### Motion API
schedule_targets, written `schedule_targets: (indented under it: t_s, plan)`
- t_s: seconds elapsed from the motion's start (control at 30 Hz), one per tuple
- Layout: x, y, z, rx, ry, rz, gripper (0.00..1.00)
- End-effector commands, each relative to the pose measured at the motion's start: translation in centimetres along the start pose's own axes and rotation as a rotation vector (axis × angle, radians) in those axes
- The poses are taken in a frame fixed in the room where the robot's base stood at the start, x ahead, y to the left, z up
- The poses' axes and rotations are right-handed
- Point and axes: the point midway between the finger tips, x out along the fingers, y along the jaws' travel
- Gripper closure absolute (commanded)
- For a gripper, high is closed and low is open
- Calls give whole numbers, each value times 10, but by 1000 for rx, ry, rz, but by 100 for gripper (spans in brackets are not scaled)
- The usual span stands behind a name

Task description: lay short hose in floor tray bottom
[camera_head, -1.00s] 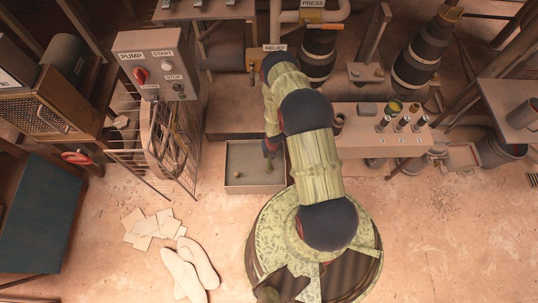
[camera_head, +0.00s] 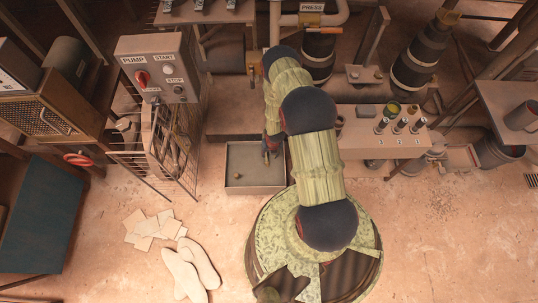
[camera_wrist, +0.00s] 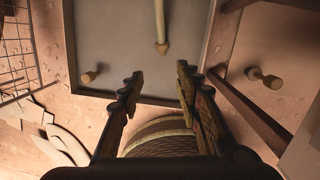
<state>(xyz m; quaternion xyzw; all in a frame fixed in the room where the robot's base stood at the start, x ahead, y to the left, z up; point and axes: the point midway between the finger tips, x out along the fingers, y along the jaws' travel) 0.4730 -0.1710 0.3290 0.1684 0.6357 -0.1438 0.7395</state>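The grey floor tray (camera_head: 240,152) stands on the floor left of my arm; its bottom also shows in the wrist view (camera_wrist: 115,40). A pale tan rod-like piece with a flared end (camera_wrist: 160,25) lies on the tray bottom, beyond my fingertips. It may be the short hose; its far end is cut off by the frame. A small tan knobbed piece (camera_wrist: 90,75) is in the tray's near left corner. My gripper (camera_wrist: 159,73) is open, with nothing between its fingers, above the tray's near part. In the head view my gripper (camera_head: 271,143) is partly hidden by my arm.
A similar knobbed piece (camera_wrist: 263,77) is right of the tray. A wire cage (camera_head: 150,160) and pump control box (camera_head: 160,68) stand to the left. A bench (camera_head: 360,145) with several fittings is to the right. Pale sheets (camera_head: 150,228) lie on open floor in front.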

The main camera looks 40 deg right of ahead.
Motion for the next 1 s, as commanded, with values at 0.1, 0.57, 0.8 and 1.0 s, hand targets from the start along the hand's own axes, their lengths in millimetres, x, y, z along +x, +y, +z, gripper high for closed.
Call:
schedule_targets:
  t_s: [0.1, 0.57, 0.8, 1.0]
  plan:
    - [-30, 0, 2, 0, -2, 0, 66]
    - [-83, 0, 0, 0, -1, 0, 66]
    - [-84, 0, 0, 0, 0, 0, 66]
    - [-84, 0, 0, 0, 0, 0, 66]
